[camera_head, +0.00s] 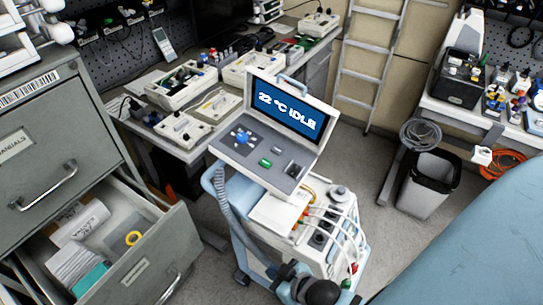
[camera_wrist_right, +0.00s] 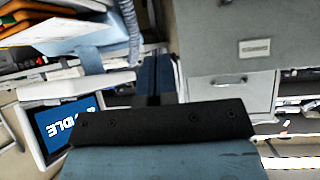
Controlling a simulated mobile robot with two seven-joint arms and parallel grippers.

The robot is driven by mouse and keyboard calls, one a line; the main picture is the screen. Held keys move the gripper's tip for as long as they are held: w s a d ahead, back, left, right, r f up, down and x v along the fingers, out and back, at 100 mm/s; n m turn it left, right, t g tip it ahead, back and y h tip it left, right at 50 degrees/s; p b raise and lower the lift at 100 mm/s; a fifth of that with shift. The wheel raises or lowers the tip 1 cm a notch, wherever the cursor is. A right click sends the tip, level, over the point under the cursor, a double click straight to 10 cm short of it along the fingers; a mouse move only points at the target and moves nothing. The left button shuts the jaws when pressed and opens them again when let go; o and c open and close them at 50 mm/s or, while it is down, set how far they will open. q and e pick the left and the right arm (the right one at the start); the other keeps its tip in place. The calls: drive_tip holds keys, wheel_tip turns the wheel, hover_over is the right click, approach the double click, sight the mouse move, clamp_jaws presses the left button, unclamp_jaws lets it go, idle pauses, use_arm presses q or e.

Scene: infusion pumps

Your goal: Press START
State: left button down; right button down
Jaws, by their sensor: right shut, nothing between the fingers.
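The console screen (camera_head: 287,109) reads "22 °C IDLE". No START label is legible. In the right wrist view, the tilted screen (camera_wrist_right: 68,122) shows "IDLE" at the left. My right gripper (camera_wrist_right: 165,125), a dark edge over a blue body, is shut and empty, apart from the screen. A pale blue surface fills the head view's lower right. My left gripper is out of view.
An open drawer (camera_head: 130,265) stands left of the cart. A workbench with devices lies behind, and a ladder (camera_head: 368,60) leans at the back. A bin (camera_head: 428,185) stands at the right. Hoses and cables run along the cart. Some floor is clear between cart and bin.

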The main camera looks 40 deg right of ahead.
sight(267, 166)
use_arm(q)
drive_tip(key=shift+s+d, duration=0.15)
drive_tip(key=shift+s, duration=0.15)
use_arm(e)
drive_tip(key=shift+s+d, duration=0.15)
drive_tip(key=shift+s, duration=0.15)
